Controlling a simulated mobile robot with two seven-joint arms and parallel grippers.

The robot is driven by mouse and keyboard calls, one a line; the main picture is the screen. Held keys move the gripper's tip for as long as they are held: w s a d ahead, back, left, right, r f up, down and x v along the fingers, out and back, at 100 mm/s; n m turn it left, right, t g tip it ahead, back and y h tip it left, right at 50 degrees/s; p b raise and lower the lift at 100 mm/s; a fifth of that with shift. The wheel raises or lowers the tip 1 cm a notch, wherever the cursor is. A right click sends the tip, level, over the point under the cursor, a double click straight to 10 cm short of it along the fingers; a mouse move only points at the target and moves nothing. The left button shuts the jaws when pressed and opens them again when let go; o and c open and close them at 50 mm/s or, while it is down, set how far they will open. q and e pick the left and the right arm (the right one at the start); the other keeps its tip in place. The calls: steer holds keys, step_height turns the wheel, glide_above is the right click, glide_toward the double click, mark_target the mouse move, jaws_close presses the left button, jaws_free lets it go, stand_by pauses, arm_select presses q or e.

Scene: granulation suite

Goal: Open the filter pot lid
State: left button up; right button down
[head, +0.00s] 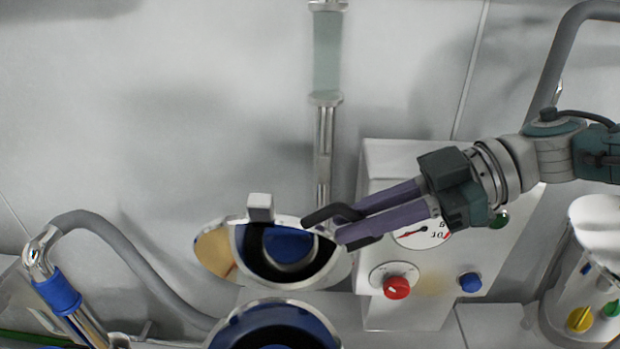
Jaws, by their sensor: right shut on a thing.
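The filter pot lid (244,262) has a metal rim and a dark blue inner face. It stands raised behind the open round mouth of the filter pot (230,325), which is cut off by the bottom edge of the head view. My right gripper (326,228) reaches in from the right. Its purple fingers are shut at the upper right edge of the lid; the exact contact is hidden by the fingertips. My left gripper is not in view.
A pale control box (400,163) with a dial (420,234), a red knob (397,287) and a blue button (470,282) stands right of the lid, under my right arm. A glass-and-metal pipe (326,60) rises behind. A grey hose (130,240) curves at left.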

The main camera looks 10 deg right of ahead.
steer(key=shift+w+d+r+m+g+b, duration=0.1)
steer(key=shift+w+d+m+g+b, duration=0.1)
steer(key=shift+w, duration=0.25)
steer(key=shift+w+d+r+m+g+b, duration=0.1)
steer(key=shift+w+m+b, duration=0.1)
steer(key=shift+w, duration=0.2)
steer(key=c, duration=0.8)
jaws_free()
steer(key=shift+a, duration=0.1)
steer(key=shift+c, duration=0.2)
steer(key=b+v, duration=0.2)
steer(key=v, duration=0.8)
steer(key=shift+b, duration=0.4)
